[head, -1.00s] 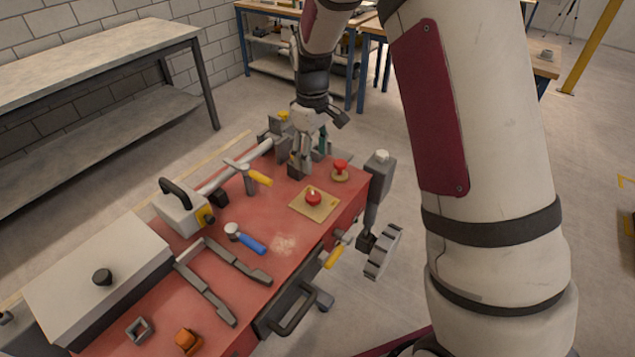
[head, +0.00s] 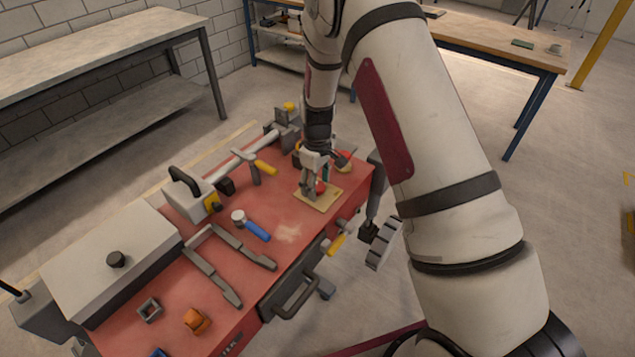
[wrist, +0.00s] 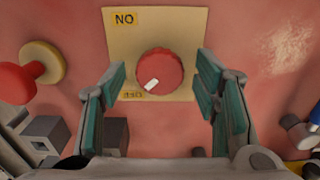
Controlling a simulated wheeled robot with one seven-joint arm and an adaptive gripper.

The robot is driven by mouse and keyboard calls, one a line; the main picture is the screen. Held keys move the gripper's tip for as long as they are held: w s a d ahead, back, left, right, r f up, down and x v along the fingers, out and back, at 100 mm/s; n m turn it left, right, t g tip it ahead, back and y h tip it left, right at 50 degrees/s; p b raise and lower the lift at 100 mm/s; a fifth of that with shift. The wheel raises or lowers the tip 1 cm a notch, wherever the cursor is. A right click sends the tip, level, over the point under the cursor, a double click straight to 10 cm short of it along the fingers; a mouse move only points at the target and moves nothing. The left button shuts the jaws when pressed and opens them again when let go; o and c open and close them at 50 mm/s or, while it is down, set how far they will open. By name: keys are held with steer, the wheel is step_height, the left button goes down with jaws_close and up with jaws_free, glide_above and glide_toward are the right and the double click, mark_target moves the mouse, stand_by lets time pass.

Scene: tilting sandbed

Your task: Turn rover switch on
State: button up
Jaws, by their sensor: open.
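The rover switch is a round red knob with a white mark on its rim. In the wrist view the red knob (wrist: 160,70) sits on a tan plate (wrist: 188,22) with a "NO" label at one corner and a second label partly hidden by the knob. My gripper (wrist: 162,82) is open, with teal-padded fingers on either side of the knob and apart from it. In the head view my gripper (head: 313,188) is pointed down over the tan plate (head: 325,200), and the red knob (head: 320,187) shows partly behind the fingers.
A red mushroom-shaped knob (wrist: 25,80) on a yellowish base stands left of the plate in the wrist view.

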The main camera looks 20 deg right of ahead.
steer(key=c, duration=1.1)
steer(key=shift+c, duration=0.2)
steer(key=shift+m, duration=0.3)
steer(key=m+b, duration=0.1)
steer(key=m, duration=0.2)
steer(key=shift+m, duration=0.4)
steer(key=m+b, duration=0.1)
steer(key=m, duration=0.3)
steer(key=m+b, duration=0.1)
steer(key=m, duration=0.4)
steer(key=shift+m, duration=2.2)
